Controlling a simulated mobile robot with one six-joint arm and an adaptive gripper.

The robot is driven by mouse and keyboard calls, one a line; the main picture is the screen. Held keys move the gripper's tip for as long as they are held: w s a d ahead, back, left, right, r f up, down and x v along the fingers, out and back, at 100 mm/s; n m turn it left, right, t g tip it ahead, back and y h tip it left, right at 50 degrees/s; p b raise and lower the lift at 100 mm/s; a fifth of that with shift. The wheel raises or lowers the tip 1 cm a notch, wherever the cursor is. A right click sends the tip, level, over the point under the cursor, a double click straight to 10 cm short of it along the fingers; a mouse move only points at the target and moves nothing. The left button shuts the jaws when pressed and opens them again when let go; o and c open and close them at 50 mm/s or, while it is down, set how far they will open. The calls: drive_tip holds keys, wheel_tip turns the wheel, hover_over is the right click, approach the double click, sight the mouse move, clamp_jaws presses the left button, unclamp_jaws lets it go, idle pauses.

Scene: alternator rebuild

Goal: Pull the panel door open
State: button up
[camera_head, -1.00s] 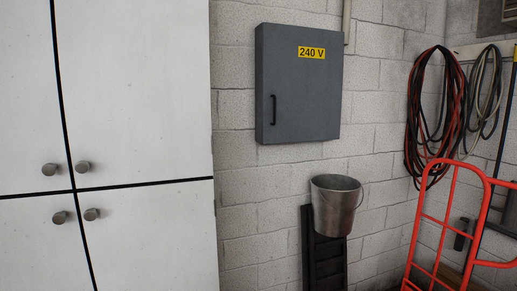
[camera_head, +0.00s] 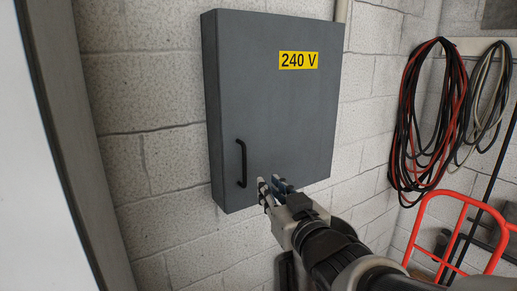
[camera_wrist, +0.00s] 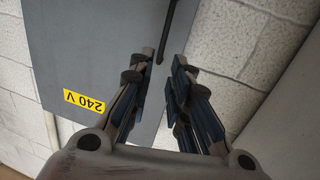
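The grey panel door (camera_head: 275,110) with a yellow 240 V label is on the block wall and looks shut. Its black bar handle (camera_head: 241,163) stands upright near the door's lower left. My gripper (camera_head: 270,188) is in front of the door's lower part, just right of the handle and near its lower end. In the wrist view the panel door (camera_wrist: 85,40) fills the upper left, and the handle (camera_wrist: 167,30) shows at the top, beyond the fingertips. My gripper (camera_wrist: 163,62) is open there, with a gap between the fingers and nothing held.
A white cabinet (camera_head: 40,190) stands at the left. Red and black cables (camera_head: 425,115) hang on the wall at the right, above a red hand truck (camera_head: 455,205). Bare block wall (camera_head: 150,180) lies left of the panel.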

sight(245, 158)
drive_tip(key=p+x, duration=0.1)
drive_tip(key=x, duration=0.4)
drive_tip(key=r+x, duration=0.1)
drive_tip(key=x, duration=0.5)
drive_tip(key=p+x, duration=0.1)
drive_tip(key=x, duration=0.5)
drive_tip(key=shift+s+a+r+p, duration=0.1)
drive_tip(key=shift+a+r+p, duration=0.1)
drive_tip(key=shift+a+p, duration=0.2)
clamp_jaws()
